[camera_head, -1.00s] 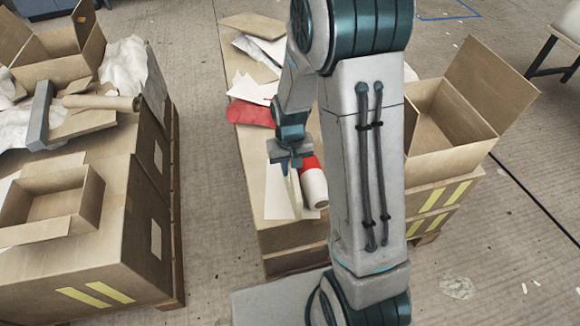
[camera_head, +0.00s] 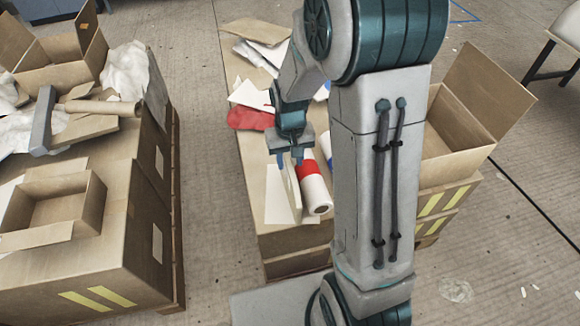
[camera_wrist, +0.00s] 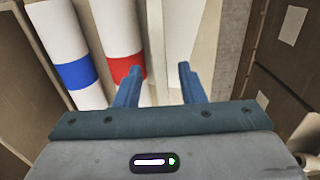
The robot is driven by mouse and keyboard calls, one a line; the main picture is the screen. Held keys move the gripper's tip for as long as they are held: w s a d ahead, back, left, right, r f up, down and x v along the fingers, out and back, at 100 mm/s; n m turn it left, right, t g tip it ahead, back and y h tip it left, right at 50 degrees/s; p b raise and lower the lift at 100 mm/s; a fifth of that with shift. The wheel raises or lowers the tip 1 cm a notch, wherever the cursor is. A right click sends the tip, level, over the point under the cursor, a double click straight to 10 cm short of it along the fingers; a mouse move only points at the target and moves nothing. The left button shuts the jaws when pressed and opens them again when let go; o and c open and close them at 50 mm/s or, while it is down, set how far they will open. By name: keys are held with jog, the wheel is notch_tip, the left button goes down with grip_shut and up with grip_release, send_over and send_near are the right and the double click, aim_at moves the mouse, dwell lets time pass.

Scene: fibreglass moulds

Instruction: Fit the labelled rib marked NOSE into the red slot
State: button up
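My gripper (camera_head: 290,161) is over the near end of the middle cardboard box. Its two blue fingers stand apart in the wrist view (camera_wrist: 158,76), with nothing clearly clamped between them. A thin cream panel (camera_head: 293,192) stands on edge just below the fingers; it may be a rib, but no NOSE label is legible. Its top end lies close to the fingertips, and I cannot tell whether they touch. A white roll with a red band (camera_head: 315,190) lies right beside it, also in the wrist view (camera_wrist: 124,68). I cannot make out a red slot.
A blue-banded roll (camera_wrist: 77,73) lies beside the red-banded one. Red cloth (camera_head: 248,118) and white sheets (camera_head: 250,93) lie farther back on the middle box. Cardboard boxes stand left (camera_head: 115,215) and right (camera_head: 455,135), with a floor gap on the left.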

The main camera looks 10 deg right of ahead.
notch_tip(320, 180, up, 6)
jog(key=shift+r+p, duration=0.2)
jog(key=shift+p, duration=0.3)
jog(key=s+d+r+t, duration=0.1)
jog(key=s+r, duration=0.3)
jog(key=s, duration=0.3)
jog(key=s+d+r, duration=0.1)
jog(key=s+r, duration=0.3)
jog(key=s, duration=0.4)
jog(key=shift+r+t, duration=0.15)
jog(key=shift+t, duration=0.25)
